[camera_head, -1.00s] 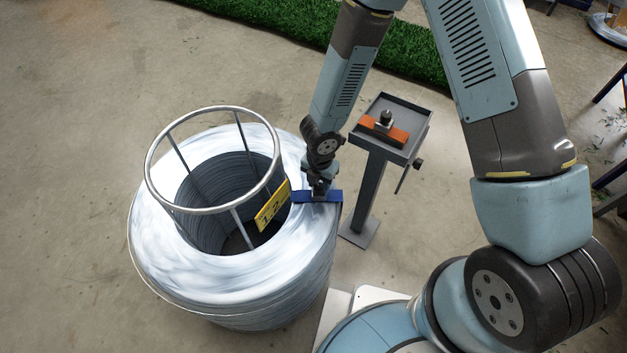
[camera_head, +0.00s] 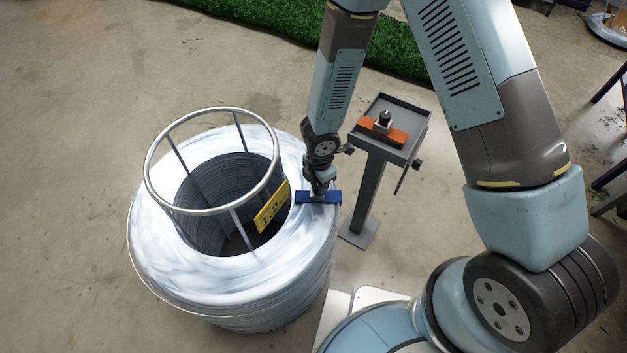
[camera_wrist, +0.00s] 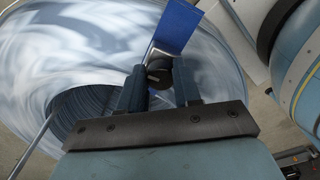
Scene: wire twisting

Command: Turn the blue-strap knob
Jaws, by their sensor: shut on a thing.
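A blue strap (camera_head: 333,197) lies across the right upper edge of the large silvery wire coil (camera_head: 165,240). It also shows in the wrist view (camera_wrist: 176,25), running up from my fingers. My gripper (camera_head: 319,188) points down at the strap. In the wrist view, my gripper (camera_wrist: 161,90) is shut on a dark round knob (camera_wrist: 158,71) at the near end of the blue strap, one finger on each side. In the head view the knob is hidden by my gripper.
A metal ring frame (camera_head: 214,116) stands up out of the coil's centre, with a yellow tag (camera_head: 271,207) on it. A grey stand (camera_head: 375,180) to the right carries an orange strap (camera_head: 398,136) with a knob. Green turf (camera_head: 290,25) lies behind; the floor at left is clear.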

